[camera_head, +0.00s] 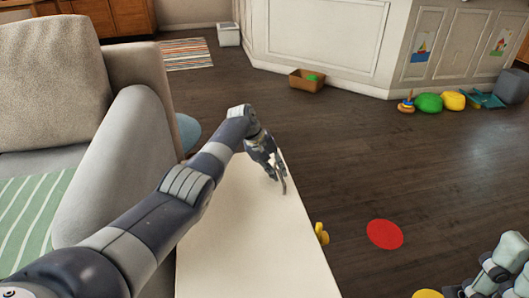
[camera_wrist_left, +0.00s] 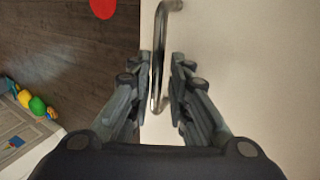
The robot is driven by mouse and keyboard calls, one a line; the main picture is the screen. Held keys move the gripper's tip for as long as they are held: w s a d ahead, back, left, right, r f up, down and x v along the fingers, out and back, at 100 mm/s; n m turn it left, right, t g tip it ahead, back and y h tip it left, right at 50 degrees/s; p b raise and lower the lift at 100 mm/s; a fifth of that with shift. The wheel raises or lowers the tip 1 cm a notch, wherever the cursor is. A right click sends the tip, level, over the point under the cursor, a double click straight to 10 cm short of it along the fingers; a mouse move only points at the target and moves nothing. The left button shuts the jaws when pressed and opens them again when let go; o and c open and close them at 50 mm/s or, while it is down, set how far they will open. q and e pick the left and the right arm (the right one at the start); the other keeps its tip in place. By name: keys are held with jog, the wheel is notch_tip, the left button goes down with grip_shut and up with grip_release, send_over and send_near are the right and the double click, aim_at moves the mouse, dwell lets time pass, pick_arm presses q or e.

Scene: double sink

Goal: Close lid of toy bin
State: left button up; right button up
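The toy bin's cream lid (camera_head: 240,230) fills the lower middle of the head view, a broad flat panel. It also fills the right of the left wrist view (camera_wrist_left: 255,70). A curved metal handle (camera_wrist_left: 159,45) is fixed near the lid's edge; it shows in the head view too (camera_head: 281,180). My left gripper (camera_head: 276,174) is at the handle. In the wrist view its fingers stand apart, one on each side of the bar, with small gaps. My right gripper (camera_head: 482,284) is partly visible at the lower right, away from the lid. The bin's inside is not visible.
A grey sofa (camera_head: 130,150) stands close on the left. A yellow knob-like piece (camera_head: 321,233) shows beside the lid's right edge. A red disc (camera_head: 384,234) lies on the dark floor. A brown box (camera_head: 307,80) and several toys (camera_head: 428,102) lie along the far wall. The middle floor is clear.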

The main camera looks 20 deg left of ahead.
pick_arm(q)
jog(key=v, duration=1)
jog(key=shift+f, duration=0.15)
